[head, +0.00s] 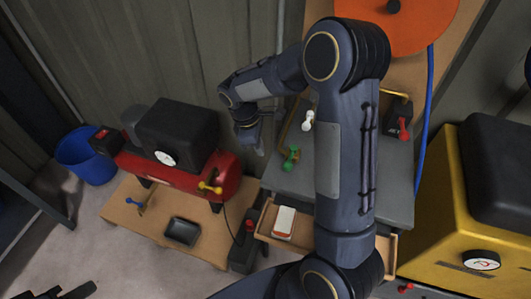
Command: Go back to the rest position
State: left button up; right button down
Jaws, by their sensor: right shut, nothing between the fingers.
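My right arm rises through the middle of the head view and bends over to the left at the top. My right gripper (258,146) hangs down from its end, shut and empty, in front of the corrugated wall and just left of the grey-topped bench (285,182). It appears to touch nothing. A dark shape cut off at the bottom left corner looks like part of my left gripper (75,292); its fingers are not clear.
A red compressor (228,175) with a black top stands on a low wooden table (152,233), with a black tray (182,232). A blue bucket (88,160) is at left. An open drawer (265,220) holds a white box (284,222). A yellow machine (440,215) stands right.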

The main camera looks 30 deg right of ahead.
notch_tip(320, 180, up, 7)
jog(key=shift+w+a, duration=0.15)
jog(key=shift+a, duration=0.3)
